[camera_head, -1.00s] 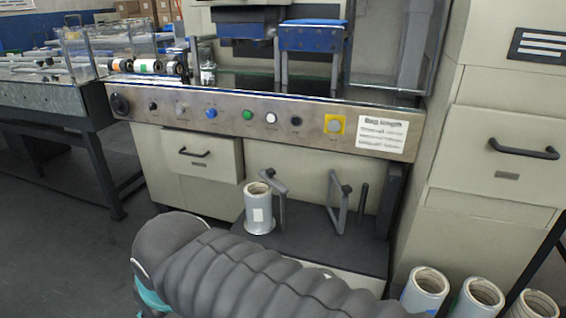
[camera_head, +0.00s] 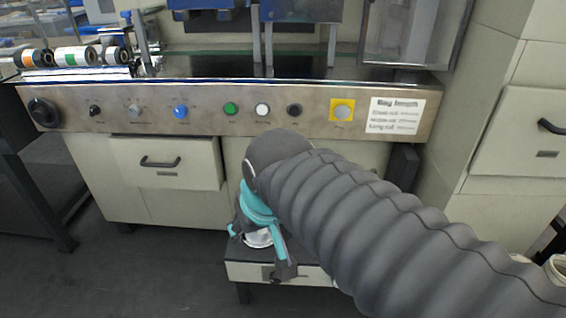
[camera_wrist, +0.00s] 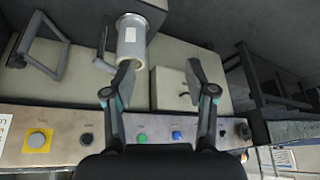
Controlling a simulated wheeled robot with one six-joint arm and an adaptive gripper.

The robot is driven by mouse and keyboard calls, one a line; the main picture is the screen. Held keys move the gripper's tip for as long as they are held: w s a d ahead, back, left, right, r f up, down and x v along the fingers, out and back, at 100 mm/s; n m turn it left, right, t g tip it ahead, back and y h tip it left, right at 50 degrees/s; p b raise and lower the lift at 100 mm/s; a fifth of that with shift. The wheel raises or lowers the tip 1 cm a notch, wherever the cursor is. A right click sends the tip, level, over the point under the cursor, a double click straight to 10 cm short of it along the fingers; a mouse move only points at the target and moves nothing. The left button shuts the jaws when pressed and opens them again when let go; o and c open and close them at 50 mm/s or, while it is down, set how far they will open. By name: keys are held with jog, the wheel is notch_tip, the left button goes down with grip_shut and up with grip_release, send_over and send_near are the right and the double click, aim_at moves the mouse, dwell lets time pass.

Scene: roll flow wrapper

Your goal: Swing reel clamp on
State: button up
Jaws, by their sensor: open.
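The reel (camera_wrist: 131,42), a pale grey roll with a white label, stands on the dark shelf and shows beyond my left finger in the wrist view. A grey clamp arm (camera_wrist: 102,48) is beside it, to its left. A second, bent grey clamp arm (camera_wrist: 45,45) is farther left, with no reel by it. My gripper (camera_wrist: 158,76) is open and empty. Its left fingertip overlaps the reel's lower end in the picture; I cannot tell whether they touch. In the head view, my arm and gripper (camera_head: 264,248) hide the clamp arms and most of the reel (camera_head: 258,239).
The control panel (camera_head: 205,112) with knobs and buttons runs above the shelf. A drawer (camera_head: 165,163) with a black handle is to the left. A cream cabinet (camera_head: 510,130) stands at the right. The floor at front left is clear.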

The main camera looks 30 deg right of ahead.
jog(key=w+d+r+m+g+p, duration=0.1)
jog(key=w+d+r+m, duration=0.25)
jog(key=w, duration=0.45)
jog(key=w+d+r+m+g+p, duration=0.1)
jog(key=w+d+r+m+g, duration=0.2)
jog(key=w, duration=0.4)
jog(key=w+d+f+m+g, duration=0.1)
jog(key=w+d+f+m, duration=0.45)
jog(key=w+d, duration=0.55)
jog(key=shift+m, duration=0.3)
jog(key=f, duration=0.8)
jog(key=a+f, duration=0.1)
jog(key=f, duration=0.3)
jog(key=shift+w+f, duration=0.3)
jog(key=shift+f, duration=0.1)
grip_shut()
